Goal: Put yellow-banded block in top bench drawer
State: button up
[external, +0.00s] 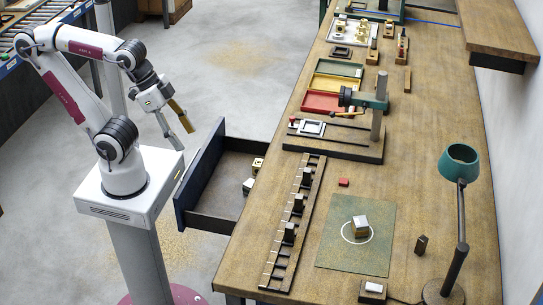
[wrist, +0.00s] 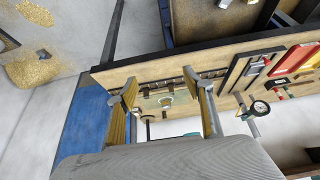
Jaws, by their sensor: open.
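My gripper (external: 181,135) is open and empty, raised in the air to the left of the open drawer. In the wrist view its two fingers (wrist: 161,82) stand apart with nothing between them. The drawer (external: 205,217) with a dark blue front is pulled out from the bench's left side. It holds a brass block with a dark hole (external: 258,164) and a pale block (external: 248,185). A block with a silvery top and brass-coloured side (external: 361,226) stands in a white circle on the green mat. I cannot make out which block has a yellow band.
The bench (external: 410,140) carries a long slotted rack (external: 276,262), a drill stand (external: 377,120), red (external: 322,102) and green (external: 340,68) trays, and a small red block (external: 343,182). A teal lamp (external: 459,163) stands at the right. The floor around the drawer is clear.

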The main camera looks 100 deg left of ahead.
jog(key=w, duration=0.1)
jog(key=n+t+y, duration=0.3)
jog(key=n+y, duration=0.1)
send_over(357, 223)
jog(key=s+d, duration=0.1)
jog(key=s, duration=0.4)
jog(key=f, duration=1.3)
jog(key=shift+w+f, duration=0.25)
jog(key=shift+w+d+f+n+h, duration=0.3)
jog(key=shift+f, duration=0.05)
jog(key=shift+x, duration=1.3)
